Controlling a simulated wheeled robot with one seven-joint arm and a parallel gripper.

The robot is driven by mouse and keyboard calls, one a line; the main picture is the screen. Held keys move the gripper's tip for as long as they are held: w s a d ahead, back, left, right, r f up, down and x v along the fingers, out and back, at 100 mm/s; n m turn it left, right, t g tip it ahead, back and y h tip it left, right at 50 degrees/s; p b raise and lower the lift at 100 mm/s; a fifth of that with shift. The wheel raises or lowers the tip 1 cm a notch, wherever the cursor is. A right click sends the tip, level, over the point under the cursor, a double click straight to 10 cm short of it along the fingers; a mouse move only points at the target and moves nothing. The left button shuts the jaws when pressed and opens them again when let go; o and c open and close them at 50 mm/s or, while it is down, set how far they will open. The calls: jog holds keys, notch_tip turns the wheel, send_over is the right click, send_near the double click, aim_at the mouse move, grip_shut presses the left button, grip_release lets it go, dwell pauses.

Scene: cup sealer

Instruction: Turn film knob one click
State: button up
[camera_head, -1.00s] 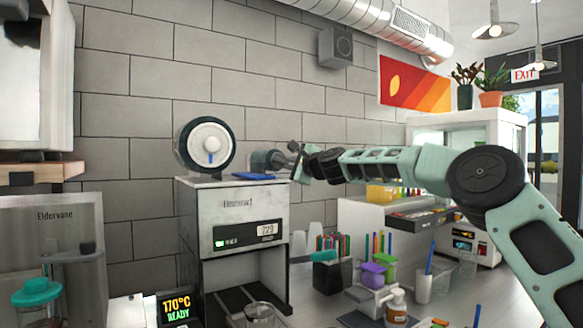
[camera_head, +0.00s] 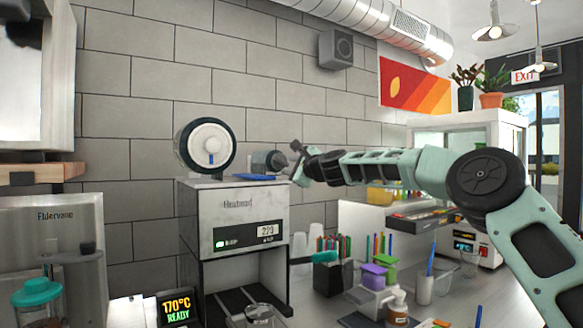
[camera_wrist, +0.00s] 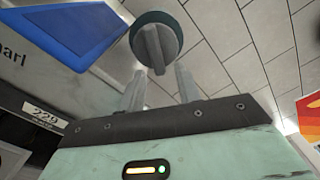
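The film knob is a dark round disc with a raised grey grip bar (camera_wrist: 155,48) in the wrist view. In the head view it shows as a dark cylinder (camera_head: 262,161) on top of the sealer, at the right of the white-faced film reel (camera_head: 209,143). My gripper (camera_head: 287,162) is just right of the knob, pointing at it. In the wrist view my gripper (camera_wrist: 159,72) is open, its two grey fingers apart, with the grip bar's lower end showing between them. I cannot tell whether either finger touches the bar.
The sealer body (camera_head: 215,215) carries a lit display. A blue flat piece (camera_head: 252,177) lies on its top. Cups, straws and small bottles crowd the counter below my arm. A grey block wall (camera_head: 150,100) stands behind. The air above the sealer is free.

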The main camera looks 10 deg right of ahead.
jog(key=shift+s, duration=0.15)
jog(key=b+v, duration=1.2)
jog(key=v, duration=0.5)
jog(key=shift+r, duration=0.1)
